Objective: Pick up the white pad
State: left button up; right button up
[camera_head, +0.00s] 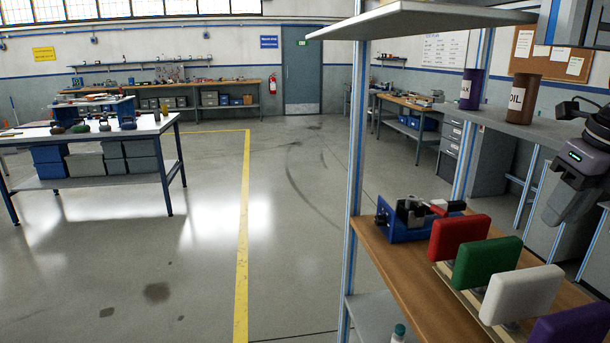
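The white pad (522,294) stands upright on a light wooden strip on the wooden shelf at the lower right. It is third in a row, between the green pad (487,262) and the purple pad (572,326), which is cut off by the frame's edge. The red pad (458,237) stands at the far end of the row. My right gripper (560,208) hangs at the right edge, above and behind the white pad and apart from it. My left gripper is out of view.
A blue toolbox (400,226) with tools sits on the shelf left of the red pad. A shelf post (353,190) rises at the left. An upper shelf holds a brown oil can (522,99) and a purple can (471,88). Open floor lies left.

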aim_at(511, 296)
jog(key=k+j, duration=0.7)
jog(key=j, duration=0.25)
